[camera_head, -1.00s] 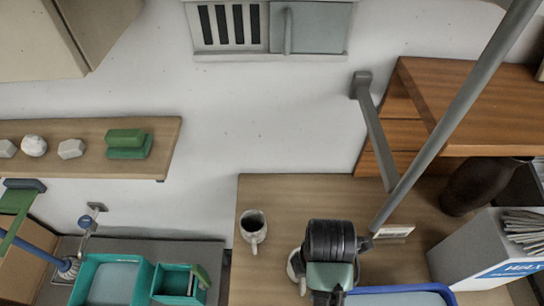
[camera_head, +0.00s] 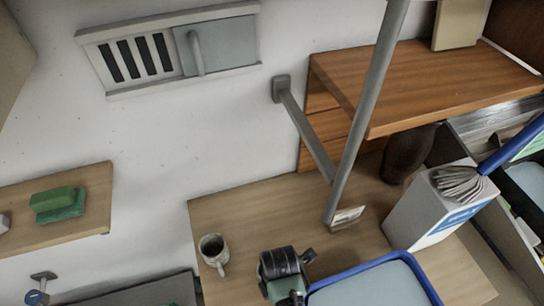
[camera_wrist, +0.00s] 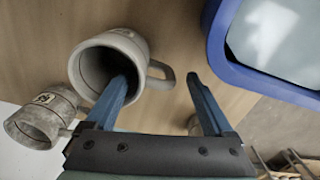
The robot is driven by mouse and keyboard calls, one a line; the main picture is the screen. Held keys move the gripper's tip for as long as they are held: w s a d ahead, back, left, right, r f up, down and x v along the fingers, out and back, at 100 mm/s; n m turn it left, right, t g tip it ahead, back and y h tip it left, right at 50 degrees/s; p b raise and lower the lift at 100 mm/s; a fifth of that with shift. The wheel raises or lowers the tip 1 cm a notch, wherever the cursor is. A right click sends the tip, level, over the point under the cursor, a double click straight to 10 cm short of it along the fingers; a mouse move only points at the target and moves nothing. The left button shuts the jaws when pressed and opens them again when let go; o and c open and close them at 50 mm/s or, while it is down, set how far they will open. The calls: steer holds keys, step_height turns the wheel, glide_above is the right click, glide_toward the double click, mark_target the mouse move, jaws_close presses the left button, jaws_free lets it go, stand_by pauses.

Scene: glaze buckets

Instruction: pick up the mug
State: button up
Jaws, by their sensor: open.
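A pale grey mug (camera_wrist: 118,48) is close under my gripper (camera_wrist: 157,79) in the wrist view, its dark mouth facing the camera. The left finger overlaps the mouth and seems to reach into it. The right finger is outside the mug, and the handle lies between the fingers. My gripper is open. A second, speckled grey mug (camera_wrist: 40,118) with a small label is to the left; a mug (camera_head: 213,250) stands at the table's left in the head view. There my wrist (camera_head: 285,275) hides the fingertips and the nearer mug.
A blue-rimmed tray (camera_head: 425,281) lies right of my wrist; its rim (camera_wrist: 225,58) is close in the wrist view. A grey post (camera_head: 362,110), dark vase (camera_head: 408,153) and white file box (camera_head: 425,213) stand behind. The wooden table (camera_head: 265,215) is bare behind the mug.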

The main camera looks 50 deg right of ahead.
steer(key=shift+f, duration=1.25)
steer(key=shift+c, duration=0.3)
jaws_close()
